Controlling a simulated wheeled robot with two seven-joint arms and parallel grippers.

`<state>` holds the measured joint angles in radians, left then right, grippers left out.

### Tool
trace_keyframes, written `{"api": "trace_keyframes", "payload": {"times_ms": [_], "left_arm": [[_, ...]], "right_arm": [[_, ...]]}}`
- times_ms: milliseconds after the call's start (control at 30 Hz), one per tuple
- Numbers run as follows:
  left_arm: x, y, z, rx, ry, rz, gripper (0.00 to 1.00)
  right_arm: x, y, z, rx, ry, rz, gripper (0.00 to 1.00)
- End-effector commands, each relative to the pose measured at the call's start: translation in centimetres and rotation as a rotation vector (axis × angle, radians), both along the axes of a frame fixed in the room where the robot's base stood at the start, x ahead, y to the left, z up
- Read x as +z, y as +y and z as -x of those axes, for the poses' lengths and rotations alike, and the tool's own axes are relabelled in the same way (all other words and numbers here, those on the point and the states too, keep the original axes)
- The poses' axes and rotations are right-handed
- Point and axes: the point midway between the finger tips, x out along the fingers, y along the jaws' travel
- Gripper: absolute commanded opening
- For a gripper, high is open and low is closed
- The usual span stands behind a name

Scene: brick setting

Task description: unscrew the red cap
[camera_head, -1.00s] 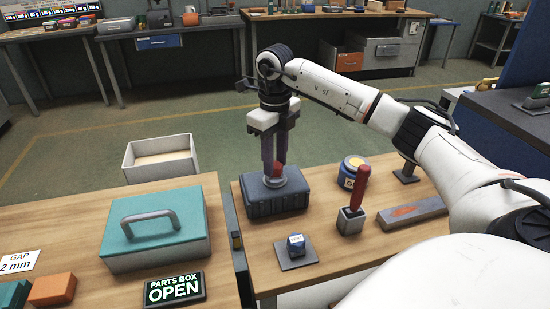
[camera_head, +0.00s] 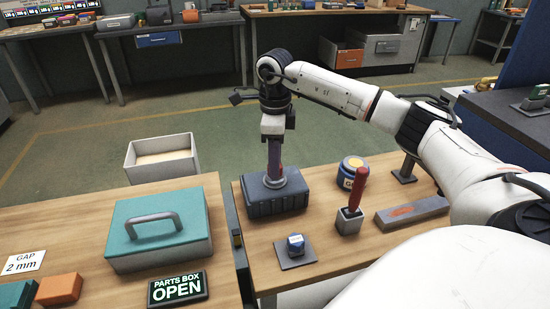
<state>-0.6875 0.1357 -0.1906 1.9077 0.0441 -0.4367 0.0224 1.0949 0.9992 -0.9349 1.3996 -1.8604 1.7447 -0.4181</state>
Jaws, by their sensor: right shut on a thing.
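My right gripper (camera_head: 275,176) points straight down over the dark grey box (camera_head: 277,202) on the right-hand table. It is shut on the red cap, which sits on a round grey collar (camera_head: 275,182) on top of the box. The fingers hide the cap almost completely now. The gripper shows edge-on, so its two fingers overlap. My left gripper is not in view.
Right of the box stand a blue and yellow jar (camera_head: 352,171), a red-handled tool in a grey block (camera_head: 350,215) and a flat grey bar (camera_head: 412,213). In front sits a small blue-capped item (camera_head: 295,243). A teal-lidded box (camera_head: 158,230) stands on the left table.

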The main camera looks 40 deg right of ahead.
Motion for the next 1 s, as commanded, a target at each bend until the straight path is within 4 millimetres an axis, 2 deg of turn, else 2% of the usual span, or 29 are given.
{"api": "trace_keyframes", "payload": {"times_ms": [267,500,667,1000], "left_arm": [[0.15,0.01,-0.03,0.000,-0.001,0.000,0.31],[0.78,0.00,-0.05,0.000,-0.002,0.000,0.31],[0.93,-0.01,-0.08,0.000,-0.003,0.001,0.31],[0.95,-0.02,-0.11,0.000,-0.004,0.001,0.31]], "right_arm": [[0.10,-0.04,-0.02,0.039,-0.001,0.000,0.03],[0.17,-0.06,-0.05,0.389,-0.002,0.001,0.03],[0.10,-0.05,-0.05,0.562,-0.001,0.000,0.03],[0.05,-0.03,-0.05,0.600,-0.001,0.000,0.03]]}}
